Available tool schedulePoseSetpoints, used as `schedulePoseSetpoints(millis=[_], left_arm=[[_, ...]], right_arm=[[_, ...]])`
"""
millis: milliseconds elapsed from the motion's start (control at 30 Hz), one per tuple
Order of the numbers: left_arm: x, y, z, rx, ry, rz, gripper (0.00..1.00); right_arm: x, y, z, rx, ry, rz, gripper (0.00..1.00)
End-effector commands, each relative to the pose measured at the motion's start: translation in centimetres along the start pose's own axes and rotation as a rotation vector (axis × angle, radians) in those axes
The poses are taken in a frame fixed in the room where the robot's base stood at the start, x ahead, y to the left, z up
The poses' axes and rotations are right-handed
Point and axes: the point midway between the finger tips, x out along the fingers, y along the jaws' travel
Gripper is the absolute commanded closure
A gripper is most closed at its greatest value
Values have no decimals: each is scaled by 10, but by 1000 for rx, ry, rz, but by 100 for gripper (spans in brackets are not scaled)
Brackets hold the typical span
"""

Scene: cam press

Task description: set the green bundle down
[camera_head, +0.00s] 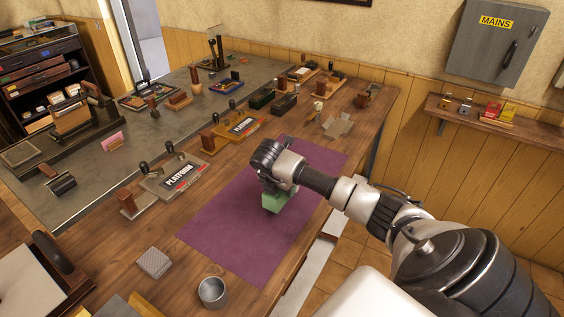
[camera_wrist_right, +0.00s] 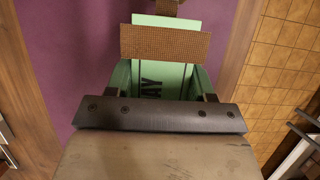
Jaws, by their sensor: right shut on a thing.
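The green bundle (camera_head: 275,203) is at my right gripper over the purple mat (camera_head: 223,222) in the head view. In the right wrist view the green bundle (camera_wrist_right: 165,80) lies between the fingers of my right gripper (camera_wrist_right: 164,90), with dark letters "AY" on it and a brown textured strip across it. My right gripper (camera_head: 272,190) is shut on it. The gripper and arm hide part of the bundle, and I cannot tell whether it touches the mat. My left gripper is not in view.
Two "PLATFORM" stamp sets (camera_head: 180,176) (camera_head: 243,125) stand left of and behind the mat. A metal cup (camera_head: 212,291) and a small grey block (camera_head: 153,262) are near the front. The mat's front and left parts are bare. The table's right edge is close to the mat.

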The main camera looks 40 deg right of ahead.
Motion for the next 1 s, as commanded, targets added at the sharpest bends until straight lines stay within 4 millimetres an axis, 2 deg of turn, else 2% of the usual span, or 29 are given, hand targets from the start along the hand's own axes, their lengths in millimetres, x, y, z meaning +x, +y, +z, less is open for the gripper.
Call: schedulePoseSetpoints(millis=[200, 533, 567, 700, 733, 1000], left_arm=[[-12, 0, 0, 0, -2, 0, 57], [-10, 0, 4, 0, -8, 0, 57], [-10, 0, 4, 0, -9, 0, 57], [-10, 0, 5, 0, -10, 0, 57], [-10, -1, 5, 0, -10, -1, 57], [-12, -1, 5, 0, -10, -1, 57]], right_arm=[[26, -1, -12, 0, 2, -3, 78], [32, -1, -13, 0, 0, -1, 78], [32, -1, -14, -1, 1, -2, 45], [31, -1, -14, -1, 1, -2, 24], [31, -1, -14, -1, 1, -2, 21], [30, -1, -13, 0, 1, -2, 21]])
